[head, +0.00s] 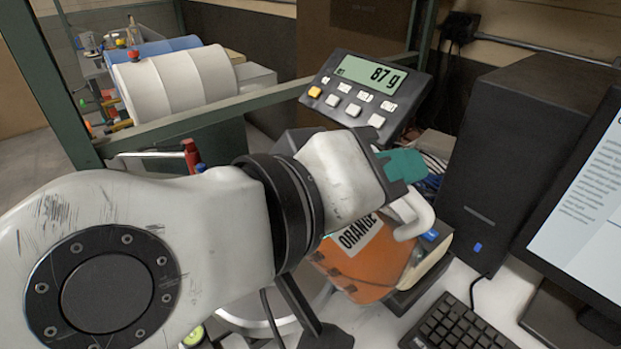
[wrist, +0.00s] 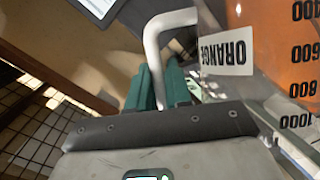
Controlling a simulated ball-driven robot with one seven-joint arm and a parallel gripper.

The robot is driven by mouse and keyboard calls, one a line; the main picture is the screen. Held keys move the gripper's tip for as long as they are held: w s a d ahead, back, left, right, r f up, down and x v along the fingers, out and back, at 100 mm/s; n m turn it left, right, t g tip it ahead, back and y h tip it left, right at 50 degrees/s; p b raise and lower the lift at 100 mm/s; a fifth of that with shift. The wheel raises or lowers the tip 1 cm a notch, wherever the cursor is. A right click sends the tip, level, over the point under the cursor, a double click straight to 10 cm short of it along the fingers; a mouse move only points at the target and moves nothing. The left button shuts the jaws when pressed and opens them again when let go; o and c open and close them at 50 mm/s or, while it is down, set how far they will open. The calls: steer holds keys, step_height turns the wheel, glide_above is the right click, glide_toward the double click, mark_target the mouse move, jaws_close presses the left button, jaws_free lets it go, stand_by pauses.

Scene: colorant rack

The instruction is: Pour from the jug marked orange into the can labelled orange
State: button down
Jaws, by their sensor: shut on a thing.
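The jug marked orange (head: 368,262) is tilted, its ORANGE label facing the head camera and orange liquid showing inside. In the wrist view the clear jug (wrist: 258,25) shows black volume marks and its label. My gripper (head: 404,166) has teal fingers, and they are shut on the jug's pale handle; this grip also shows in the wrist view (wrist: 162,88). The can labelled orange cannot be made out. A pale rounded rim (head: 250,326) shows below my arm, mostly hidden, and I cannot tell whether it is the can. The jug's spout and any stream are hidden.
A scale display (head: 366,88) reads 87 g behind my wrist. A black speaker-like box (head: 535,150), a monitor (head: 585,195) and a keyboard (head: 462,325) crowd the right. A green metal frame (head: 215,112) runs behind my arm.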

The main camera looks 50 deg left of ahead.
steer(key=shift+a+r, duration=0.1)
steer(key=shift+r, duration=0.15)
stand_by(1.2)
